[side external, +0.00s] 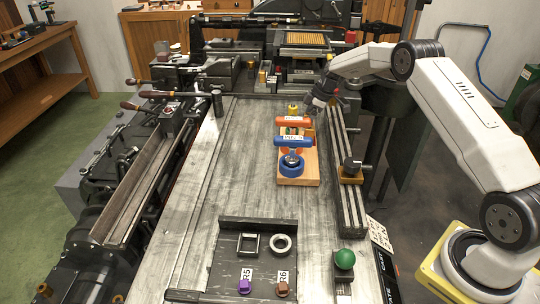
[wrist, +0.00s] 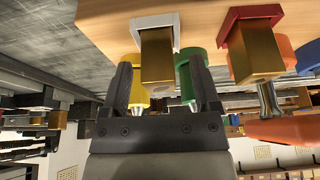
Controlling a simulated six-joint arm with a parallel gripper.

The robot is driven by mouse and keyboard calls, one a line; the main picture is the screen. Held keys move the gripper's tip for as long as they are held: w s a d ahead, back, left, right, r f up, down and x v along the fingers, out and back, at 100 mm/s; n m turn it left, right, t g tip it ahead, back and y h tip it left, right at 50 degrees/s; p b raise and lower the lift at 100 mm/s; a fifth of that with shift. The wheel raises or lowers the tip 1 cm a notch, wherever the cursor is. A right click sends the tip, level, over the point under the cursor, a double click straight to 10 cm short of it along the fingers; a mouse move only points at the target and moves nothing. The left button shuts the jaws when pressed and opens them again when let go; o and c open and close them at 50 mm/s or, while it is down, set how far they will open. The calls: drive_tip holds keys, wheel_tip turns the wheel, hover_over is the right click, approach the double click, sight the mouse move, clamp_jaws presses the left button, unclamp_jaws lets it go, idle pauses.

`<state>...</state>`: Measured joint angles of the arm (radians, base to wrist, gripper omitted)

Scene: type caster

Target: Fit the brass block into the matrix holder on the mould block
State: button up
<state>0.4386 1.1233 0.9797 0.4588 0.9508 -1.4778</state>
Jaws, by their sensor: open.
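In the wrist view, a brass block (wrist: 157,62) stands in a white square collar on a wooden board (wrist: 110,12), its near end between my fingers. A second brass block (wrist: 258,52) stands in a red collar to its right; I cannot tell which one the task means. My gripper (wrist: 161,68) is open, with a finger on each side of the first block and no clear contact. The mould block and matrix holder cannot be identified with certainty.
The board carries orange handles (side external: 292,121) and a blue ring (side external: 291,166). A dark rail (side external: 345,150) runs along its right. A dark tray (side external: 227,262) at the front holds a square frame (side external: 249,243) and a ring (side external: 281,243). The table left of the board is clear.

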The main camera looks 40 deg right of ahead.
clamp_jaws()
drive_tip(key=shift+r, duration=0.15)
drive_tip(key=shift+r, duration=0.7)
drive_tip(key=s+a+r, duration=0.4)
drive_tip(key=s+r, duration=0.7)
drive_tip(key=s, duration=0.2)
drive_tip(key=shift+s+r, duration=0.2)
drive_tip(key=shift+s, duration=0.05)
idle(0.4)
